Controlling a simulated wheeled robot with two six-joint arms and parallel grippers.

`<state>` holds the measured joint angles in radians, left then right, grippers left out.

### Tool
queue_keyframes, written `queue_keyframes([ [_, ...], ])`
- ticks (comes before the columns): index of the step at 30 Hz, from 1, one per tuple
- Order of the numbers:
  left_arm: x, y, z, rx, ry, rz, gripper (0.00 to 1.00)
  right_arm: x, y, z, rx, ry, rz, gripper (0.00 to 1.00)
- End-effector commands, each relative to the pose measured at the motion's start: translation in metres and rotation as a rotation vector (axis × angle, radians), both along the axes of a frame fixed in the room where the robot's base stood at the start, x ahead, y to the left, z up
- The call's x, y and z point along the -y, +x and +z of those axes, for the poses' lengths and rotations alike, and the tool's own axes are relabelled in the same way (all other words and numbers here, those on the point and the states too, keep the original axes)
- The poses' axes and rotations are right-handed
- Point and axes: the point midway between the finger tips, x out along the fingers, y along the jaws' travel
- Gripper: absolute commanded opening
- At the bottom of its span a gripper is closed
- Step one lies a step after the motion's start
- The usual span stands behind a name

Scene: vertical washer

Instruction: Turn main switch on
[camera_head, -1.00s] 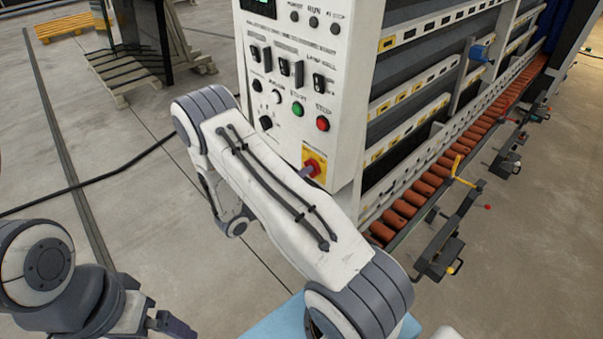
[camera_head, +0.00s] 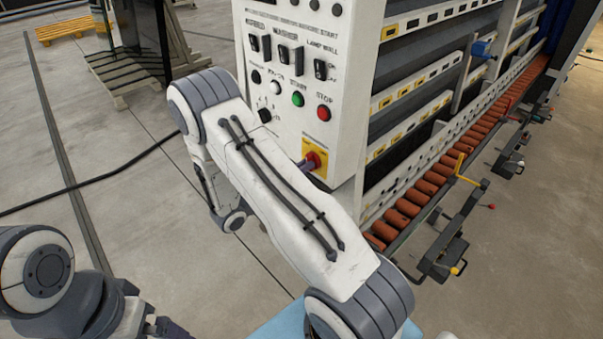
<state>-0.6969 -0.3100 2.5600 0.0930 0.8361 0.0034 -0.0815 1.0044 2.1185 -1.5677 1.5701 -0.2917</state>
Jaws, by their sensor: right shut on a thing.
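The main switch (camera_head: 316,159) is a red rotary knob on a yellow plate, low on the white control panel (camera_head: 345,70). My right arm reaches across the front of the panel, and its links hide most of the right gripper. A small part of the right gripper (camera_head: 304,166) shows at the left side of the knob, and it is shut on the knob. The knob's exact angle is hard to read. My left gripper (camera_head: 166,326) is at the bottom left, far from the panel and partly cut off; its jaw opening is unclear.
Above the switch are a red stop button (camera_head: 323,113), a green start button (camera_head: 298,99) and several black switches. The washer's roller conveyor (camera_head: 425,187) runs back on the right. A black cable (camera_head: 95,178) lies on the open floor at left.

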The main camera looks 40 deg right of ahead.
Motion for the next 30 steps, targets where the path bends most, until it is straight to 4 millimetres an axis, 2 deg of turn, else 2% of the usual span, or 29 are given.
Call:
queue_keyframes([
  [1, 0.0, 0.0, -0.009, 0.0, 0.0, 0.0, 1.0, 0.0, 0.001, -0.003, 0.047, 0.001, 0.001, 0.0],
  [21, 0.0, 0.0, -0.082, 0.0, 0.0, -0.004, 1.0, 0.001, -0.001, -0.004, 0.682, 0.049, 0.001, 0.0],
  [30, 0.0, 0.0, -0.113, 0.0, 0.0, -0.004, 1.0, 0.001, -0.002, -0.003, 0.913, 0.067, 0.001, 0.0],
])
